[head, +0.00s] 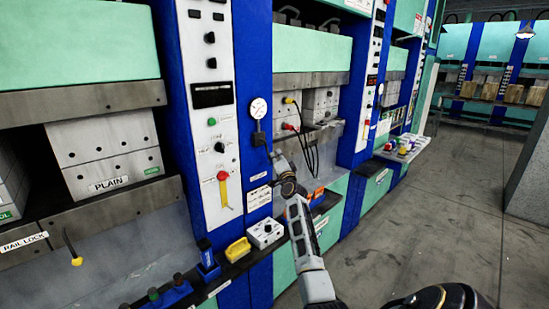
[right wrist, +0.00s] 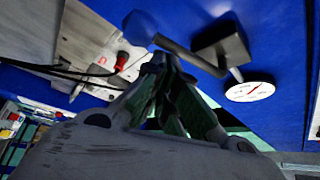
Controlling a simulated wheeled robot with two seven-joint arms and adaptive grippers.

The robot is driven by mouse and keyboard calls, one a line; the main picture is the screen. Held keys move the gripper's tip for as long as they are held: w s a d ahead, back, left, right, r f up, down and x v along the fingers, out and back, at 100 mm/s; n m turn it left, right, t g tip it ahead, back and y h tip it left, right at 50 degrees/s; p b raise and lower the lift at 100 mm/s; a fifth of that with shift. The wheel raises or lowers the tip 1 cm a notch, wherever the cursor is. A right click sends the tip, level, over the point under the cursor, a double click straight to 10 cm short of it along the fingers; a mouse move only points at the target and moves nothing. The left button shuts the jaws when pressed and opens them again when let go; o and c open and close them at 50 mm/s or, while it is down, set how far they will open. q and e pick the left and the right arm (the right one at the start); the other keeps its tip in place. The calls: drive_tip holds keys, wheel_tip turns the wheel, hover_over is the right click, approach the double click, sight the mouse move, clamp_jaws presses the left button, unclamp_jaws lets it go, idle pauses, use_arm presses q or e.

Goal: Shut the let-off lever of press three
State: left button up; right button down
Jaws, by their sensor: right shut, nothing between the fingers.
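The let-off lever shows in the right wrist view as a grey rod (right wrist: 188,54) with a blue knob (right wrist: 140,28), coming out of a dark box (right wrist: 222,50). In the head view the dark box (head: 258,139) sits on the blue post just under a round white gauge (head: 258,108); the lever itself is hard to make out there. My right gripper (head: 278,157) is at the post, right of and slightly below the box. In the right wrist view its shut, empty fingertips (right wrist: 163,62) are close to the rod near the knob; contact cannot be told. My left gripper is not in view.
A ledge runs along the press fronts with a yellow block (head: 238,251) and a white control box (head: 265,232). Black cables (head: 309,140) hang right of my right gripper. The floor (head: 430,210) at right is clear.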

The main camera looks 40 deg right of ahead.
drive_tip(key=shift+a+f, duration=0.45)
drive_tip(key=shift+a, duration=0.5)
idle(0.4)
